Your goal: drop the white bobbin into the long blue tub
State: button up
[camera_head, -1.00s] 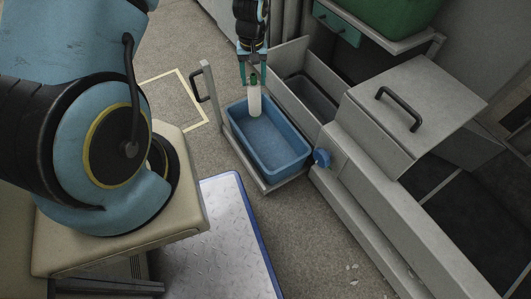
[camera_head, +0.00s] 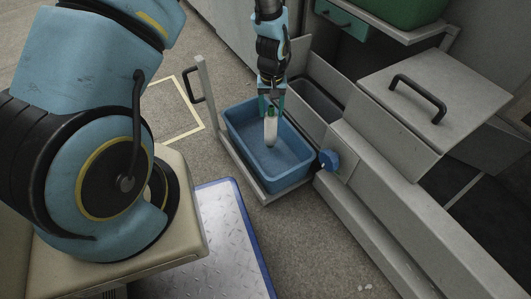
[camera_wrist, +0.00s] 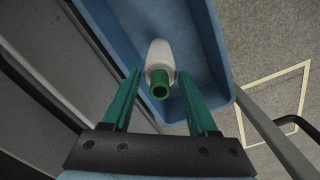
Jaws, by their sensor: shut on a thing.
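The white bobbin (camera_head: 271,130) has a green end and hangs nearly upright from my gripper (camera_head: 271,106). My gripper is shut on it near the green end. The long blue tub (camera_head: 288,182) lies below, open at the top, and the bobbin is over its inside, toward the far half. In the wrist view the bobbin (camera_wrist: 161,54) shows between the green fingers of my gripper (camera_wrist: 160,74), with the blue tub (camera_wrist: 218,50) behind it. I cannot tell how far its lower end is from the tub floor.
The tub sits on a low grey tray with a post and black handle (camera_head: 190,86) at left. A grey machine with a lidded box (camera_head: 435,85) and a blue knob (camera_head: 328,160) stands close on the right. A metal plate (camera_head: 225,235) lies on the floor in front.

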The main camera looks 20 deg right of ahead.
jog(key=shift+f, duration=0.55)
jog(key=shift+r, duration=0.1)
jog(key=o, duration=1.3)
jog(key=shift+c, duration=0.2)
notch_tip(320, 180, up, 11)
jog(key=p, duration=0.3)
